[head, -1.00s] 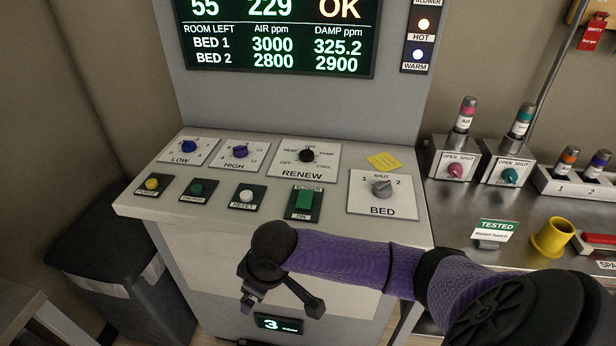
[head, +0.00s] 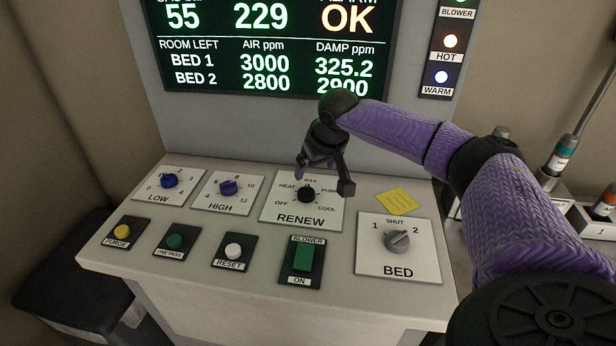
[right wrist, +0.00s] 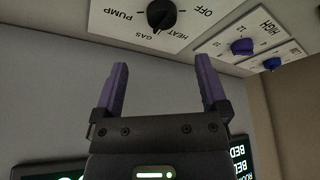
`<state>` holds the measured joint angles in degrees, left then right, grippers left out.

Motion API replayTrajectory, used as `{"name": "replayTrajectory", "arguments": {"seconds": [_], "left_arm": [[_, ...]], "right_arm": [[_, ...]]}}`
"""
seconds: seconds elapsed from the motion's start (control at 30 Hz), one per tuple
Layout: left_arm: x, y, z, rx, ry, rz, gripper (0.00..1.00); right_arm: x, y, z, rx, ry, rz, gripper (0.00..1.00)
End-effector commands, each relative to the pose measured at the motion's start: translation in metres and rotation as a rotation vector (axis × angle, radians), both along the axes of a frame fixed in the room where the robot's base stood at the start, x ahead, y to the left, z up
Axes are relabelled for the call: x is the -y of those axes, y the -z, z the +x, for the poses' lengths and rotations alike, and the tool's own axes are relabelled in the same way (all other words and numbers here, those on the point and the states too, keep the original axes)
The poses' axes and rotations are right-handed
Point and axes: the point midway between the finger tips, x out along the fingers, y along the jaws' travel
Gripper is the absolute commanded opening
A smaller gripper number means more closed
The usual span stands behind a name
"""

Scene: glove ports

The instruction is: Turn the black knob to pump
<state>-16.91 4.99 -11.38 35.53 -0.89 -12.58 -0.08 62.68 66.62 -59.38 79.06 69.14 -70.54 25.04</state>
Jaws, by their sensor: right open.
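The black knob (head: 306,194) sits on the white RENEW plate (head: 272,212), with OFF, HEAT, GAS, PUMP and COOL printed around it. Its mark appears to point toward GAS. My right gripper (head: 322,172) is open and empty, above and behind the knob in the head view, and apart from it. In the right wrist view the knob (right wrist: 161,14) shows at the top edge, beyond and between the two purple-padded fingers (right wrist: 163,88). PUMP is left of GAS there. My left gripper is out of view.
Blue LOW (head: 169,181) and HIGH (head: 229,187) knobs stand left of the RENEW plate. The grey BED knob (head: 397,241) and a yellow note (head: 396,201) are to its right. The green BLOWER switch (head: 303,257) and several buttons line the front. A lit screen (head: 270,50) rises behind.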

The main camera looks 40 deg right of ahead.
Motion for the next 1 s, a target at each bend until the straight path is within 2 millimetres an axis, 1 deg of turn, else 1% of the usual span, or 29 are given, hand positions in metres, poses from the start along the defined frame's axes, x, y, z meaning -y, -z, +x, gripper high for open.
{"name": "replayTrajectory", "arguments": {"seconds": [0.2,0.33,0.4,0.5,0.77,0.8,0.87,0.9,0.97,1.0], "left_arm": [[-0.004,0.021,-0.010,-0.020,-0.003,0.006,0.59],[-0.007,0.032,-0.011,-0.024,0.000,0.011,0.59],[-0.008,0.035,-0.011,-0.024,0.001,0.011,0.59],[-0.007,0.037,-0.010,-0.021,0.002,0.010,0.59],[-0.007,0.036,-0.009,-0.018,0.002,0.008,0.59],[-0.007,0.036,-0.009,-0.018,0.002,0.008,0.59],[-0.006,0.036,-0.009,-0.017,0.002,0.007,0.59],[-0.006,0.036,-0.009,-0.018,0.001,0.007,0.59],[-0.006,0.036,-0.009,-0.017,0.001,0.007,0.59],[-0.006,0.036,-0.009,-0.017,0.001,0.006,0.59]], "right_arm": [[0.003,0.051,0.018,-0.003,0.000,0.001,0.94],[0.006,0.074,0.028,-0.001,-0.001,-0.001,0.94],[0.007,0.081,0.031,-0.002,-0.001,0.000,0.94],[0.007,0.086,0.033,-0.001,-0.003,-0.001,0.94],[0.008,0.086,0.034,-0.001,-0.002,-0.002,0.94],[0.008,0.086,0.034,-0.001,-0.002,-0.002,0.92],[0.008,0.086,0.034,-0.001,-0.002,-0.002,0.79],[0.008,0.086,0.034,-0.001,-0.002,-0.002,0.70],[0.008,0.086,0.034,-0.001,-0.002,-0.002,0.58],[0.008,0.086,0.034,-0.001,-0.002,-0.002,0.49]]}}
